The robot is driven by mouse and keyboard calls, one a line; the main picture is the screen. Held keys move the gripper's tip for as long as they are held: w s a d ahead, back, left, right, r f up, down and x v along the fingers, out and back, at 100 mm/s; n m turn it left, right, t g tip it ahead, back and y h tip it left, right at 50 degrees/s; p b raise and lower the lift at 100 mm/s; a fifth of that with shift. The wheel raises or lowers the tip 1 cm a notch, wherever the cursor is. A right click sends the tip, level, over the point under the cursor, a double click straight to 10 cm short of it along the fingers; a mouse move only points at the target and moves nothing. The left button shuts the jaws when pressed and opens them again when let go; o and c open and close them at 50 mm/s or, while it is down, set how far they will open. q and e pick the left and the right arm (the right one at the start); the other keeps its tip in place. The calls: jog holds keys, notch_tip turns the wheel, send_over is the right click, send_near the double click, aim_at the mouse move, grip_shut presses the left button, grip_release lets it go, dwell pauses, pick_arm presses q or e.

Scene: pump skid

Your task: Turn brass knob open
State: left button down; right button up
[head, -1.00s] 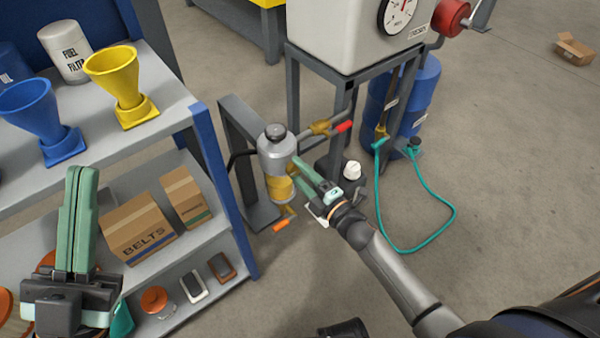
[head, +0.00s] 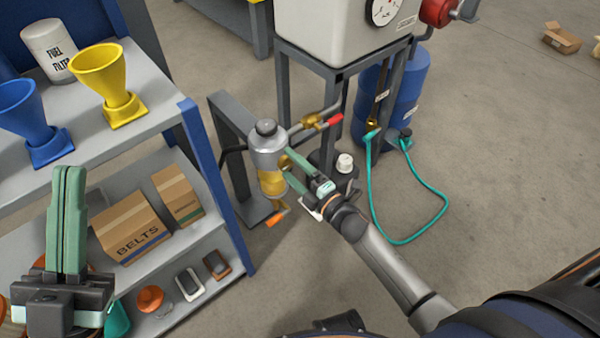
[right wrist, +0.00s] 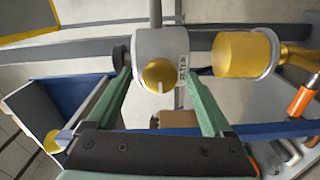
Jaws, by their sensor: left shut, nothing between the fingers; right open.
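The brass knob (right wrist: 158,76) is a round yellow knob with a pale mark, on the face of a grey filter housing (right wrist: 172,42). In the head view the housing (head: 268,140) stands upright above a yellow bowl (head: 272,183). My right gripper (head: 286,163) is open at the housing's right side. In the right wrist view its green fingers (right wrist: 157,80) stand one on each side of the knob, with gaps; contact is not visible. My left gripper (head: 68,172) is shut and empty, in front of the shelf.
A red-handled brass valve (head: 315,121) and an orange-handled drain (head: 277,218) sit close to the housing. The blue shelf post (head: 215,180) and cartons (head: 135,228) are on the left.

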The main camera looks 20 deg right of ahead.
jog(key=p+v, duration=0.2)
jog(key=v, duration=1)
jog(key=shift+s+p, duration=0.2)
jog(key=shift+p, duration=0.1)
jog(key=shift+d, duration=0.1)
